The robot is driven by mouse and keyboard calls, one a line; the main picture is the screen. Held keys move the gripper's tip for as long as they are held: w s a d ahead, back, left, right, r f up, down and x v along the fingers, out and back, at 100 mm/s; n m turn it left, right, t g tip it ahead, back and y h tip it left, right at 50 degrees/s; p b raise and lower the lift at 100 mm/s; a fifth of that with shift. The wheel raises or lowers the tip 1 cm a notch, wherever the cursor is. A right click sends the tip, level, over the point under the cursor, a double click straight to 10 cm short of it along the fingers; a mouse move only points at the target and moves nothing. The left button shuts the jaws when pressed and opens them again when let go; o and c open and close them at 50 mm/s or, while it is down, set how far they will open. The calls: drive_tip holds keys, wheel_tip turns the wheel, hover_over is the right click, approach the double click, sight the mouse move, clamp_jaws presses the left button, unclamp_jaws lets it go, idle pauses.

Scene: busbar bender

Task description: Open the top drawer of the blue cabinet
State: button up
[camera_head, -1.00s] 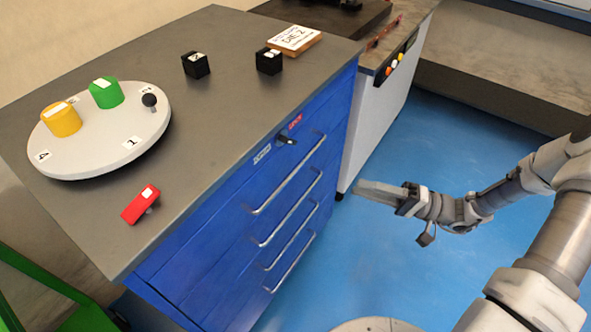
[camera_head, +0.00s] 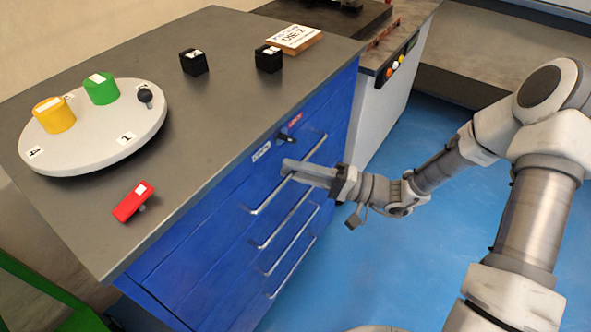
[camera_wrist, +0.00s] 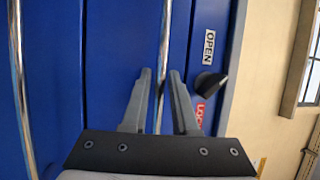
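The blue cabinet (camera_head: 196,264) stands under a dark worktop, with several drawers, each with a long silver bar handle. The top drawer's handle (camera_head: 263,203) runs along the drawer front and also shows in the wrist view (camera_wrist: 163,50). My gripper (camera_head: 288,167) is at the top handle, near its far end. In the wrist view my gripper (camera_wrist: 160,74) is open, with the handle bar between its two fingers and a gap on either side. A black lock knob (camera_head: 286,138) sits above the handle, and in the wrist view (camera_wrist: 209,83) it lies just right of the right finger.
The lock has an OPEN label (camera_wrist: 209,47) and a red LOCK label (camera_wrist: 200,113). On the worktop are a white turntable (camera_head: 85,150), a red block (camera_head: 132,202), black blocks and a sign (camera_head: 294,38). Blue floor (camera_head: 390,275) lies free before the cabinet.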

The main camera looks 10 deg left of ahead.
clamp_jaws()
idle(1.4)
